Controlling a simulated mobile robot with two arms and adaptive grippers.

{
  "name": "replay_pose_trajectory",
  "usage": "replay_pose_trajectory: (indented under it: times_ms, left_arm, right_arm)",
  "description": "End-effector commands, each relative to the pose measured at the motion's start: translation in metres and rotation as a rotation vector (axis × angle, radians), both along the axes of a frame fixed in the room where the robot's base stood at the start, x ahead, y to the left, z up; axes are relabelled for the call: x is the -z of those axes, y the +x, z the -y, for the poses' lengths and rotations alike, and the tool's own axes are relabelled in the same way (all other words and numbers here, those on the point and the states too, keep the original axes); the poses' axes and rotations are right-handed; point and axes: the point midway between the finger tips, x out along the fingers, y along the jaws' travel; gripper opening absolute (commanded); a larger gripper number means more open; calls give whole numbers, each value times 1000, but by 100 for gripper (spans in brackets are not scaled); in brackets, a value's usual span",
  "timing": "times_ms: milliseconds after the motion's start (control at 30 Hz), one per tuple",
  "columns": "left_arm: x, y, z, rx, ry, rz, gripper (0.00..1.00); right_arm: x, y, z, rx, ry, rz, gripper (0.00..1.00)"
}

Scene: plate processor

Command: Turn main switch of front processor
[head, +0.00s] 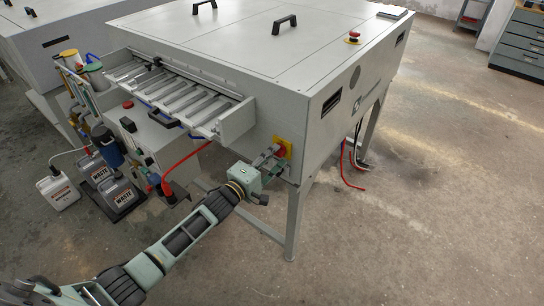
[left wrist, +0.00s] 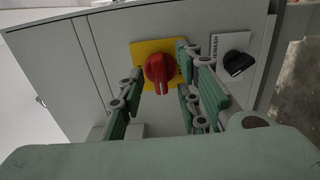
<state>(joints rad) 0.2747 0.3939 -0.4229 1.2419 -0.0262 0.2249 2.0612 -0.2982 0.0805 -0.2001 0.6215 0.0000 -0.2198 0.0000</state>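The main switch is a red rotary knob on a yellow plate. It sits on the front processor's (head: 290,105) side panel near the corner leg in the head view (head: 281,150). In the left wrist view the red knob (left wrist: 157,70) is up close, its grip ridge pointing down in the picture. My left gripper (head: 270,160) is at the switch, partly covering it in the head view. In the left wrist view its green fingers (left wrist: 160,85) are spread, one on each side of the knob, with visible gaps; I see no clear contact. My right gripper is not in view.
A black knob (left wrist: 236,62) on a white label is right of the switch. Red and black cables (head: 352,165) lie behind the leg. Floor at right is clear.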

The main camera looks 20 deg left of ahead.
Motion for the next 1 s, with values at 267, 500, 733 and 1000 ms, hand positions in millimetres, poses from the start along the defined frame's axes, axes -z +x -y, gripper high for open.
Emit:
replay_pose_trajectory:
  times_ms: [267,500,733,1000]
  left_arm:
    - [0,1,0,0,0,0,29]
    - [0,1,0,-1,0,0,8]
    - [0,0,0,-1,0,-1,0]
    - [0,0,-1,-1,23,7,0]
  right_arm:
    - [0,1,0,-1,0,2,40]
    - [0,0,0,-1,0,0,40]
    - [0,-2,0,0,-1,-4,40]
    - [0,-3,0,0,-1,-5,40]
